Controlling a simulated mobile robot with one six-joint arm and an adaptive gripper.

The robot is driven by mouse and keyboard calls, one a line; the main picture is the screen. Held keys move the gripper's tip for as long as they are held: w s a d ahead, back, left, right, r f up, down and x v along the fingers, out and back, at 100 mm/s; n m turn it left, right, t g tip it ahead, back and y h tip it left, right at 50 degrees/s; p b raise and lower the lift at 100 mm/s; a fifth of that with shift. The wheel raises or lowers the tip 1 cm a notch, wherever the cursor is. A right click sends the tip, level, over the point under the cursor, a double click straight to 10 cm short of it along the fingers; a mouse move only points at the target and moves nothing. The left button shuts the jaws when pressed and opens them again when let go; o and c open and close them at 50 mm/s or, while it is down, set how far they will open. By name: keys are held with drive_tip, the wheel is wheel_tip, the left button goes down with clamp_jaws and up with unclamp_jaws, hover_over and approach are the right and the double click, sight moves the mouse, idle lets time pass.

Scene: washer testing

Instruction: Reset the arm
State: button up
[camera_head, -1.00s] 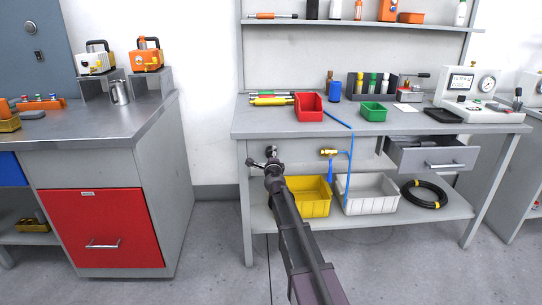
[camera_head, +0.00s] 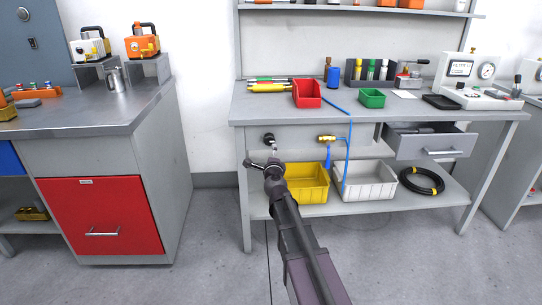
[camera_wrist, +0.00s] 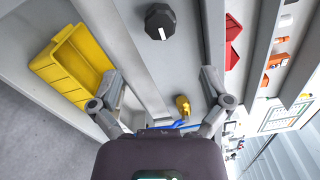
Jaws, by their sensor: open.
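My gripper (camera_head: 268,163) is at the end of my arm, in front of the left part of the grey workbench (camera_head: 290,115). In the wrist view my gripper (camera_wrist: 165,95) has its two fingers spread wide with nothing between them. A black knob (camera_head: 268,139) on the bench front sits just beyond my gripper. The same black knob (camera_wrist: 159,21) with a white mark shows ahead of the fingers in the wrist view, apart from them.
A yellow bin (camera_head: 307,186) and a white bin (camera_head: 362,190) stand on the lower shelf. A brass valve (camera_head: 326,139) with a blue hose is right of the knob. An open drawer (camera_head: 432,146) juts out at right. A red-fronted cabinet (camera_head: 100,215) stands left; floor between is clear.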

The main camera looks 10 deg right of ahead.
drive_tip(key=s+a+f+n+g+y, duration=0.85)
drive_tip(key=s+a+n, duration=0.35)
drive_tip(key=n, duration=0.5)
drive_tip(key=s+d+f+n+g+h+p, duration=0.1)
drive_tip(key=s+d+f+n+g+h, duration=0.3)
drive_tip(key=s, duration=0.6)
drive_tip(key=s+d+f+n+g+h, duration=0.2)
drive_tip(key=s+d+f+g, duration=0.25)
drive_tip(key=s, duration=0.55)
wheel_tip(320, 180, up, 36)
drive_tip(key=p, duration=3.6)
drive_tip(key=shift+s+a+g+p, duration=0.15)
drive_tip(key=shift+a+g+p, duration=0.15)
drive_tip(key=shift+a+g, duration=0.15)
